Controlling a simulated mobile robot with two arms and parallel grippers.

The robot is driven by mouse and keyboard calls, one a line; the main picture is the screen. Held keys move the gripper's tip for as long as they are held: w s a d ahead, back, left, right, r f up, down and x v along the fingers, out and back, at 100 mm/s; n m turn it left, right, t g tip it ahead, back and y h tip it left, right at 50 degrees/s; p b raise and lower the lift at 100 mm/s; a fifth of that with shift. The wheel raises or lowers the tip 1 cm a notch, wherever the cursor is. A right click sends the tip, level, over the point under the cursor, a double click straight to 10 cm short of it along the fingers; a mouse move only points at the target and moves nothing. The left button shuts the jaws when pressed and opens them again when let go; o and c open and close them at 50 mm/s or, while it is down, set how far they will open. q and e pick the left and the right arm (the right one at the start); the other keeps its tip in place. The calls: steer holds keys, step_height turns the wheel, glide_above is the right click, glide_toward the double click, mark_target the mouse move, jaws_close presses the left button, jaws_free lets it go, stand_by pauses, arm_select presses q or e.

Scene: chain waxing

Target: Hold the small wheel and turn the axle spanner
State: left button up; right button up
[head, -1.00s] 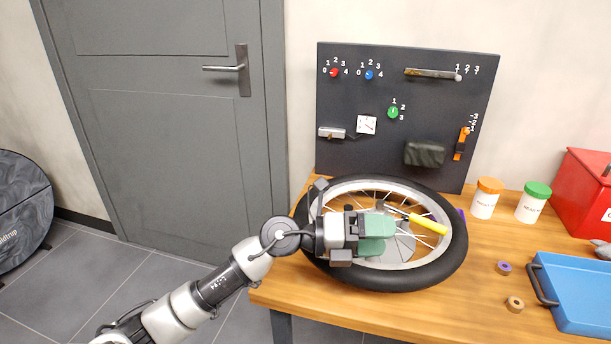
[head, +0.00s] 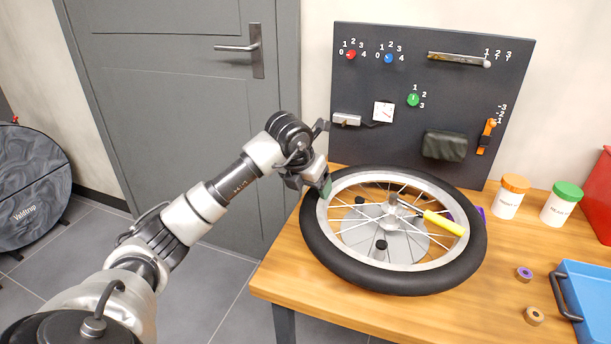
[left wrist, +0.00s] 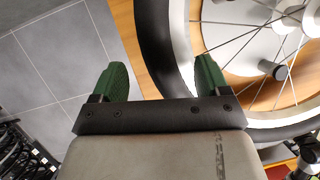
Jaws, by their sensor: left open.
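The small wheel (head: 318,246) lies flat on the wooden table, with a black tyre, pale rim, thin spokes and a grey hub disc. The axle spanner (head: 443,222) has a yellow handle and a metal shaft; it lies over the hub, its handle pointing right. My left gripper (head: 322,188) is open and empty at the wheel's left rear edge. In the left wrist view its green fingers (left wrist: 160,78) are spread, with tyre (left wrist: 178,60) and table edge showing between them. One finger overlaps the rim; I cannot tell whether it touches.
A dark panel (head: 460,90) with knobs stands behind the wheel. Two jars, orange-lidded (head: 509,200) and green-lidded (head: 560,206), stand right of it. A blue tray (head: 592,300) and two small rings (head: 525,273) are at the right.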

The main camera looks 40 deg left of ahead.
mark_target(313, 193)
arm_select(q)
steer(key=shift+b+x, duration=0.3)
steer(key=shift+x, duration=2.4)
arm_select(e)
steer(key=shift+w+v, duration=0.2)
steer(key=shift+v, duration=1.35)
arm_select(q)
steer(key=shift+c, duration=0.4)
jaws_close()
arm_select(e)
steer(key=shift+o, duration=0.3)
